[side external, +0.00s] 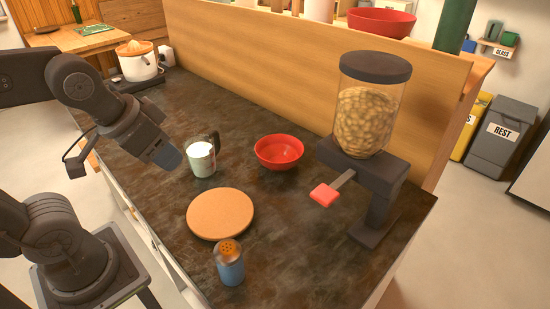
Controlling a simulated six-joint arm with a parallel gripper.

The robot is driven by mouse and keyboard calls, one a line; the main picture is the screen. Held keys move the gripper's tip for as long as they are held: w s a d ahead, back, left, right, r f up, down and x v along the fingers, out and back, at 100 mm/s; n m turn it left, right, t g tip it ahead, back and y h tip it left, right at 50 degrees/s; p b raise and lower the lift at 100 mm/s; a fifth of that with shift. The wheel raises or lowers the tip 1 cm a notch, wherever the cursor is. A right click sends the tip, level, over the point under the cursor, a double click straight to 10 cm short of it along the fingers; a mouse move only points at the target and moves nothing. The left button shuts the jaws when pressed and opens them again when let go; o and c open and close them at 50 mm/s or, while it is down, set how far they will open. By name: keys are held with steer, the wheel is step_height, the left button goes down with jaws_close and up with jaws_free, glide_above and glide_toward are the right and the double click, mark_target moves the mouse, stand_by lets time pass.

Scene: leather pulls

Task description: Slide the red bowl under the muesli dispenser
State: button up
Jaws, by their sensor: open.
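A red bowl (279,152) stands upright on the dark counter, to the left of the muesli dispenser (362,120) and apart from it. The dispenser has a clear container of muesli, a dark lid, a dark stand and a red lever (325,194) sticking out to the front left. The stand's foot (374,228) rests on the counter. My gripper (166,157) is open in the air at the left, apart from the bowl, with a mug between them in the picture. Its fingertips are small and partly hidden from this angle.
A mug of white liquid (201,158) stands left of the bowl. A round cork mat (220,213) and a blue shaker (230,263) are in front. A second, larger red bowl (381,22) sits on the ledge behind the wooden panel (300,60). Counter right of the mat is clear.

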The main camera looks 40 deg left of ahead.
mark_target(261, 140)
stand_by(0.3)
